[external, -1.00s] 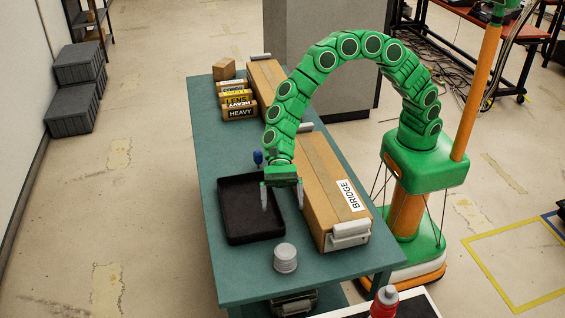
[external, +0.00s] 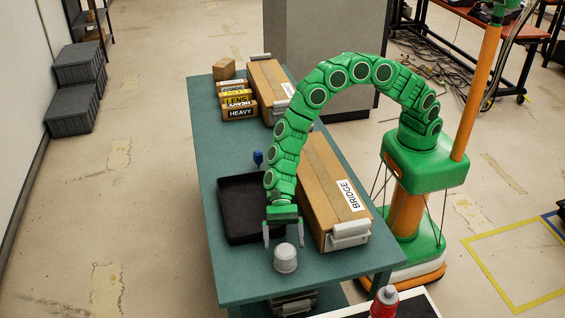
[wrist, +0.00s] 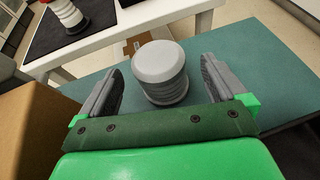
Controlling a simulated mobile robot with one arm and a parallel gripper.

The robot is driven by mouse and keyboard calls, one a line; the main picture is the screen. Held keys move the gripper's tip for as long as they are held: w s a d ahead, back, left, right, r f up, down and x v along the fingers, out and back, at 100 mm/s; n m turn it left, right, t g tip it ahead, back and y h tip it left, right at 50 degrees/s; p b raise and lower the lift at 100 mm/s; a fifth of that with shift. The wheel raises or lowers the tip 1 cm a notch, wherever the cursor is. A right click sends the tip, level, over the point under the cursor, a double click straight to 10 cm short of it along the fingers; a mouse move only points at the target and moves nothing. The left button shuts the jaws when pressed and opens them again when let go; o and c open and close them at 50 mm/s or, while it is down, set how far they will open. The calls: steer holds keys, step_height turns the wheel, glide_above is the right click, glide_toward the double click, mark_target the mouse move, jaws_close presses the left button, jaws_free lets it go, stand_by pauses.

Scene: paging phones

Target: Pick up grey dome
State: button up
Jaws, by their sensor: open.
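The grey dome (external: 286,258) is a light grey, ribbed, round-topped piece standing upright near the front end of the teal table. It also shows in the wrist view (wrist: 161,72), centred ahead of the jaws. My gripper (external: 280,242) is open, with its fingers pointing down, just behind the dome in the external view. In the wrist view my gripper (wrist: 160,82) has one finger at each side of the dome, with a visible gap on both sides. Nothing is held. Whether the fingertips reach down to the dome's height is hard to tell.
A black tray (external: 232,230) lies left of my gripper. A long cardboard box labelled BRIDGE (external: 325,192) with a white handle stands close on the right. A blue item (external: 258,157) and yellow-black boxes (external: 238,104) are farther back. The table's front-left corner is clear.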

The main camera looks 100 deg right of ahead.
mark_target(285, 251)
steer(key=shift+x, duration=1.85)
steer(key=shift+s, duration=0.1)
steer(key=shift+c, duration=0.2)
steer(key=c, duration=1)
